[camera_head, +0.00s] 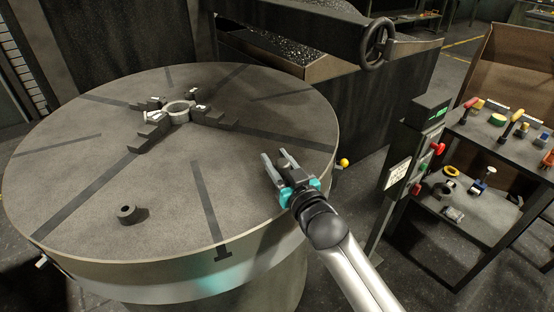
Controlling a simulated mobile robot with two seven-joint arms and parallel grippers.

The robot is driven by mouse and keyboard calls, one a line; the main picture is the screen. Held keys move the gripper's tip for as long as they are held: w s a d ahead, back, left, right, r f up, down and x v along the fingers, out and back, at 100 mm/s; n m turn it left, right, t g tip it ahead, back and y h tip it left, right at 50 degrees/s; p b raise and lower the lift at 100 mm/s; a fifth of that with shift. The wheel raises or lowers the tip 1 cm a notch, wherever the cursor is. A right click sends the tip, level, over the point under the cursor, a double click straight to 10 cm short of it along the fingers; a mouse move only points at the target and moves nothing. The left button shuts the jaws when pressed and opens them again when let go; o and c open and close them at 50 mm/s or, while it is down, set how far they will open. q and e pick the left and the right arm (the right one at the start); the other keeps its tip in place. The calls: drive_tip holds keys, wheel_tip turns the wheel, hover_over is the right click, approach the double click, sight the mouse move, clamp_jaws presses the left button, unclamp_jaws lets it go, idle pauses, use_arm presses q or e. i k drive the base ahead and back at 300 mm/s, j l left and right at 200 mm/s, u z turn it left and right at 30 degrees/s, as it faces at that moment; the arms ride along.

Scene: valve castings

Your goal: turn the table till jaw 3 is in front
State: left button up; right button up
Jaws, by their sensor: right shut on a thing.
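The round grey turntable (80,200) fills the left and middle of the head view. Stepped dark jaws, including a left-front jaw (147,138) and a right jaw (218,122), stand around a pale ring casting (177,108) near its middle. I cannot read any jaw numbers. My right gripper (274,156) is over the table's right part, its fingers closed around a small dark block-like thing (288,166). The fingers partly hide this thing, and I cannot tell whether it is fixed to the table. My left gripper is not in view.
A yellow knob (343,162) shows beside the right rim. A control post (411,160) with buttons and a tool shelf (485,150) stand at right. A handwheel (377,43) is behind.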

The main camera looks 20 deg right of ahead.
sight(196, 215)
drive_tip(key=j+z, duration=0.2)
drive_tip(key=j, duration=0.2)
drive_tip(key=k+j+z, duration=0.2)
drive_tip(key=j, duration=0.15)
drive_tip(key=j+z, duration=0.2)
drive_tip(key=j, duration=0.2)
drive_tip(key=k+j+z, duration=0.15)
drive_tip(key=j, duration=0.2)
drive_tip(key=k+j+z, duration=0.2)
drive_tip(key=j, duration=0.15)
drive_tip(key=j+z, duration=0.2)
drive_tip(key=j, duration=0.2)
